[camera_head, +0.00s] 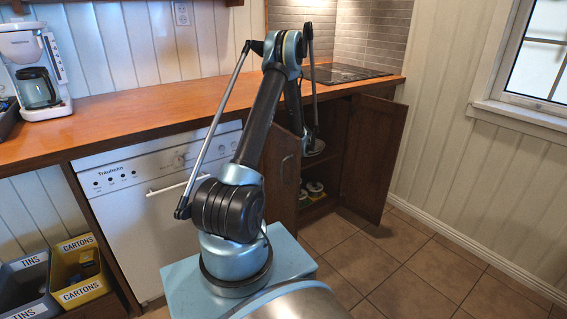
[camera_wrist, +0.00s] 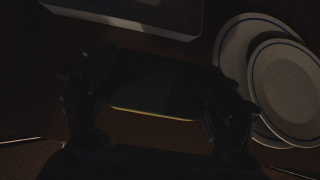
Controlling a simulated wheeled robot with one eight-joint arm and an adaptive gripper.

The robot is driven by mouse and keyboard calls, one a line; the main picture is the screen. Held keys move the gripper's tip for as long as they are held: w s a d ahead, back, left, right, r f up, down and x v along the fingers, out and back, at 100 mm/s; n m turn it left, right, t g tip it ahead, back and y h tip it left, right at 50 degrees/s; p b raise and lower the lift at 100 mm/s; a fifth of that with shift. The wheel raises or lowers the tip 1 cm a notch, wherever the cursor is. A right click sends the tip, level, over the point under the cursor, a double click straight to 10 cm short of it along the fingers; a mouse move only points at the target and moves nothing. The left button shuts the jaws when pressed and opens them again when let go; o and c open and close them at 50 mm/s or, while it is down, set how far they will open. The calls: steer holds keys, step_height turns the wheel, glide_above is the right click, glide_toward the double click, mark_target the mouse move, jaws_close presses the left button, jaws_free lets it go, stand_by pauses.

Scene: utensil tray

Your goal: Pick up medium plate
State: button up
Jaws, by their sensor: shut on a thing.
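The wrist view is very dark. My gripper (camera_wrist: 155,108) has one finger on each side of a dark green block with a yellow lower edge (camera_wrist: 157,90), which looks like a sponge. It is shut on this block, though the finger contact is hard to make out. Two pale round plates with blue rims lie to the right, overlapping: a front plate (camera_wrist: 287,85) over a rear plate (camera_wrist: 236,48). Which one is medium I cannot tell. My right finger is close to the plates' left edge; touching or apart is unclear. In the head view my arm reaches into the open cabinet, where its end is mostly hidden.
A pale flat-edged object (camera_wrist: 135,12) lies at the top of the wrist view. In the head view the cabinet door (camera_head: 369,155) stands open beneath the wooden counter (camera_head: 150,115). Small containers (camera_head: 314,188) stand low in the cabinet. A dishwasher (camera_head: 140,185) is left; the floor at right is clear.

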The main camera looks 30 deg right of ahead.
steer(key=shift+a+f, duration=0.1)
steer(key=shift+f, duration=2.2)
steer(key=o, duration=0.7)
steer(key=v, duration=1.1)
steer(key=shift+s+r, duration=0.1)
steer(key=shift+r, duration=0.05)
steer(key=shift+s+r, duration=0.15)
steer(key=shift+c, duration=0.7)
steer(key=shift+s+r, duration=0.1)
steer(key=shift+s, duration=0.05)
steer(key=c, duration=0.5)
